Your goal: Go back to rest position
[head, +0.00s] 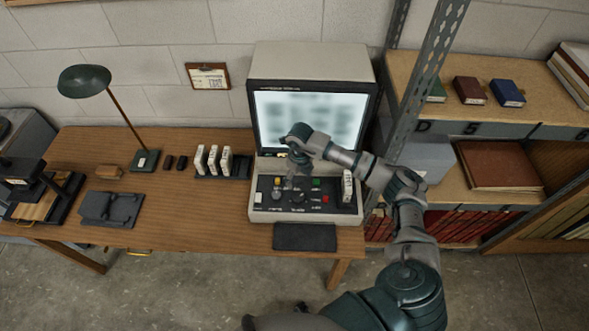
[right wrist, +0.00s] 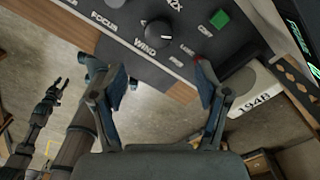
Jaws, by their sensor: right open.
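My right gripper (head: 297,180) hangs over the control panel (head: 262,208) of the reader in the head view. In the right wrist view the right gripper (right wrist: 150,78) has its fingers wide apart with nothing between them. A black knob (right wrist: 158,34), a green button (right wrist: 220,19) and a red button (right wrist: 199,57) show just beyond the fingertips. A small dark claw (right wrist: 52,95) at the left of the right wrist view looks like my left gripper; its jaw state is too small to tell. The head view does not show the left gripper.
The reader's lit screen (head: 310,118) stands behind my right arm. A white box (head: 347,186) stands at the panel's right end; "1948" shows on a white box (right wrist: 258,108) in the wrist view. A metal shelf post (head: 420,85) rises close to the arm. A lamp (head: 85,82) stands left.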

